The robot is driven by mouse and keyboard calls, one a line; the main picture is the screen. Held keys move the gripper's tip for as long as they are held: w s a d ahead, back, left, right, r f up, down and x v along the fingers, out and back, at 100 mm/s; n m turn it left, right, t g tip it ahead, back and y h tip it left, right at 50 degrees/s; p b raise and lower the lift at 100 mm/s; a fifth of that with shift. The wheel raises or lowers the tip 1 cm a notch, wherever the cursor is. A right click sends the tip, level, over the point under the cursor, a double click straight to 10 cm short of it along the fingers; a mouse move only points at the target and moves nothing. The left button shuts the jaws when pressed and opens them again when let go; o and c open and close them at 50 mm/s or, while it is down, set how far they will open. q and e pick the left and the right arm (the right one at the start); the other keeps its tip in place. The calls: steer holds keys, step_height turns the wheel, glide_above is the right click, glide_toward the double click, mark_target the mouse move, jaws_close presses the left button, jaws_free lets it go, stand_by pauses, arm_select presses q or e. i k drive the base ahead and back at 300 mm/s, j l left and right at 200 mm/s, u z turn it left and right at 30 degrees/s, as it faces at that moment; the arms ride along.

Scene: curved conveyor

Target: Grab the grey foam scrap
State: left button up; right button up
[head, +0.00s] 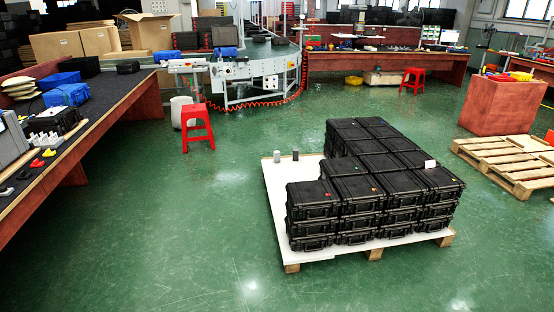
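Two small upright grey pieces stand on the bare back-left part of the white-topped pallet (273,190). The left one (277,156) is lighter grey and the right one (295,155) is darker. One may be the grey foam scrap, but they are too small to tell their material. Neither of my grippers is in the head view.
Stacked black cases (365,190) fill most of the pallet. A long workbench (120,85) with blue bins runs along the left. Red stools (197,128), the curved conveyor (262,62) and an empty wooden pallet (505,160) stand around. Green floor is clear in front and left.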

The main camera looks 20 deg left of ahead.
mark_target(276, 154)
steer(key=i+j+u, duration=0.65)
steer(key=i+u, duration=0.15)
steer(key=i+j+u, duration=0.1)
steer(key=i+u, duration=0.3)
steer(key=i+l+u, duration=0.1)
steer(key=i+u, duration=0.25)
steer(key=i, duration=0.25)
steer(key=i+z, duration=0.1)
steer(key=i, duration=0.45)
steer(key=i+z, duration=0.1)
steer(key=i, duration=0.5)
steer(key=i+j+z, duration=0.15)
steer(key=i, duration=0.4)
steer(key=i+j+z, duration=0.1)
steer(key=i, duration=0.45)
steer(key=i+z, duration=0.2)
steer(key=i, duration=0.5)
steer(key=i+j+z, duration=0.2)
steer(key=i, duration=0.5)
